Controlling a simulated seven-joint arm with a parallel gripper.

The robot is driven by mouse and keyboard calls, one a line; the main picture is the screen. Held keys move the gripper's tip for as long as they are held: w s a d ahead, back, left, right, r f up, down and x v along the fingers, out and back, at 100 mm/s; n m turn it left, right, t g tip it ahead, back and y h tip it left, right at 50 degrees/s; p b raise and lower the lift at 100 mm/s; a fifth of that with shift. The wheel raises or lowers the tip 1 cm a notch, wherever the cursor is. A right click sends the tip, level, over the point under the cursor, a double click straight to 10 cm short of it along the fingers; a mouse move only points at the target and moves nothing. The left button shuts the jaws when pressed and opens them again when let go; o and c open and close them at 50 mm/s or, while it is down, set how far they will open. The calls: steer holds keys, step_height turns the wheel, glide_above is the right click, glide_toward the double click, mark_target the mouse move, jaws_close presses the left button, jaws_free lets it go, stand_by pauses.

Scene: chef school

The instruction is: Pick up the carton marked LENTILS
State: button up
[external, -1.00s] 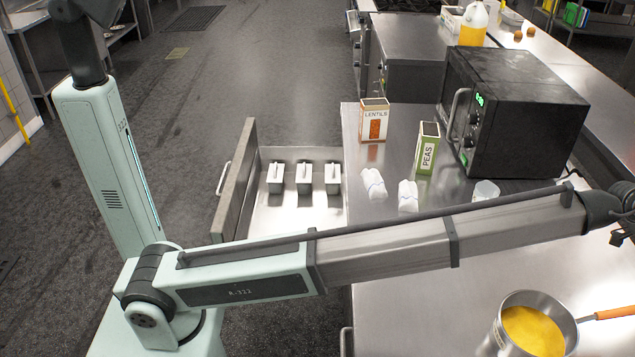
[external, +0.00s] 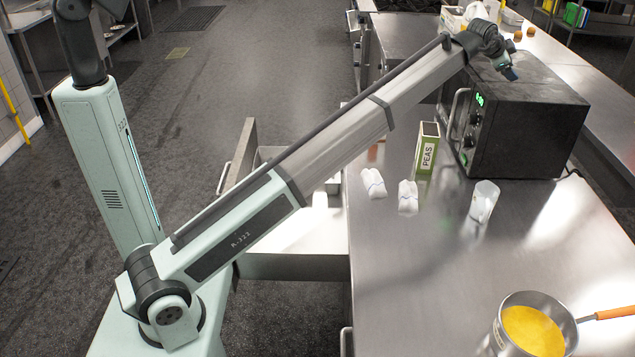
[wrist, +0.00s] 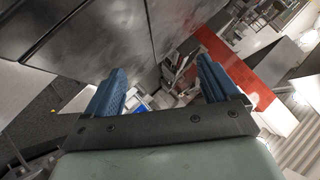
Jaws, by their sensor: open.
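The LENTILS carton is out of sight now; my arm covers the spot near the counter's left edge where it stood in the earlier external view. The green PEAS carton (external: 427,148) stands upright on the steel counter (external: 430,260), just right of my arm. My gripper (external: 510,73) is at the upper right, over or in front of the black microwave's top; the exact height is hard to tell. In the wrist view, its two blue fingers (wrist: 160,82) are spread apart with nothing between them. No carton can be made out there.
The black microwave (external: 530,125) stands right of the PEAS carton. Two white wrapped bundles (external: 408,197) and a clear cup (external: 484,201) are on the counter. A pot of yellow food (external: 533,330) sits at the front right. An open drawer (external: 290,267) juts out left, partly behind my arm.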

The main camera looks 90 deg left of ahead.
steer(key=shift+n+g, duration=0.3)
steer(key=shift+g, duration=0.5)
steer(key=s+a, duration=0.6)
steer(key=a, duration=0.1)
steer(key=shift+f, duration=0.4)
steer(key=s+a+f+n+g+h, duration=0.1)
steer(key=s+a+f+g+h, duration=0.1)
steer(key=s, duration=0.8)
steer(key=s+a+f+g+h, duration=0.2)
steer(key=s+a+f, duration=0.3)
steer(key=s, duration=0.5)
steer(key=s+a+f+n+g+h, duration=0.1)
steer(key=s+a+f+g+h, duration=0.1)
steer(key=s+f, duration=0.5)
steer(key=shift+s+a+n+g+h, duration=0.15)
steer(key=shift+s+a+g, duration=0.25)
steer(key=shift+s, duration=0.35)
steer(key=shift+s+a+n+g+h, duration=0.15)
steer(key=shift+s+a+g, duration=0.15)
steer(key=shift+s+g, duration=0.3)
step_height(320, 180, down, 14)
steer(key=shift+s+r, duration=0.2)
steer(key=shift+r, duration=0.05)
steer(key=shift+c, duration=0.4)
steer(key=c, duration=1.4)
